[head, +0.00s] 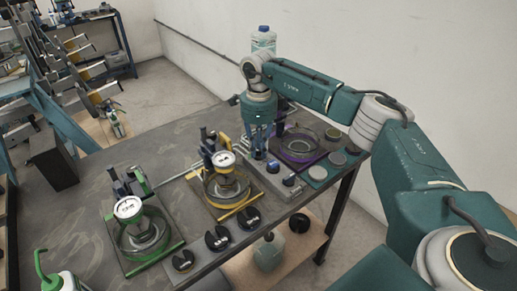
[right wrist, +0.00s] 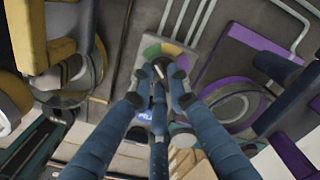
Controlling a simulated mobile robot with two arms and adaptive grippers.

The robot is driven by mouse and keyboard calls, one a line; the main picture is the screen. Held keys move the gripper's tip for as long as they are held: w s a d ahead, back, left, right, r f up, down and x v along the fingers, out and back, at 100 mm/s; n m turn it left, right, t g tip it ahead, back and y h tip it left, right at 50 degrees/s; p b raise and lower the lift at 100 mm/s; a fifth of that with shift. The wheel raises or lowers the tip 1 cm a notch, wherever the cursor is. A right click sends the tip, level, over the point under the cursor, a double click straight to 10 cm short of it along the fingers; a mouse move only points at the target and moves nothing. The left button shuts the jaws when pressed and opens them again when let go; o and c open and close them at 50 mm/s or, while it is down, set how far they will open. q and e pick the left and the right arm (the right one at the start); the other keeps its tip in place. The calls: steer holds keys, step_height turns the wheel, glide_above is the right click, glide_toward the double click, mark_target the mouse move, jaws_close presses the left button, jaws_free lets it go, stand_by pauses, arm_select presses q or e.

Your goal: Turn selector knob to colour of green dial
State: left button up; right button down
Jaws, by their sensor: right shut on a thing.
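The selector knob (right wrist: 159,68) is a small grey and black piece on a dial plate (right wrist: 152,50) with green, yellow-orange and purple sectors. My right gripper (head: 259,145) is over it at the table's right part; in the right wrist view its blue fingers (right wrist: 160,84) are shut on the knob. The fingers hide part of the knob, and I cannot tell which sector it points to. The green dial (head: 127,207) is a white-faced gauge on a green-framed stand at the front left. My left gripper is not in view.
A yellow-framed stand with a white gauge (head: 223,159) stands left of my right gripper, close by. A purple-framed stand (head: 300,158) is to its right. Several round black pieces (head: 217,238) line the front edge.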

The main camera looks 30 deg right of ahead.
mark_target(259, 151)
steer(key=shift+w+d+r, duration=0.1)
steer(key=shift+r, duration=0.05)
stand_by(0.3)
steer(key=c, duration=1.7)
jaws_free()
steer(key=shift+o, duration=0.2)
step_height(259, 151, up, 12)
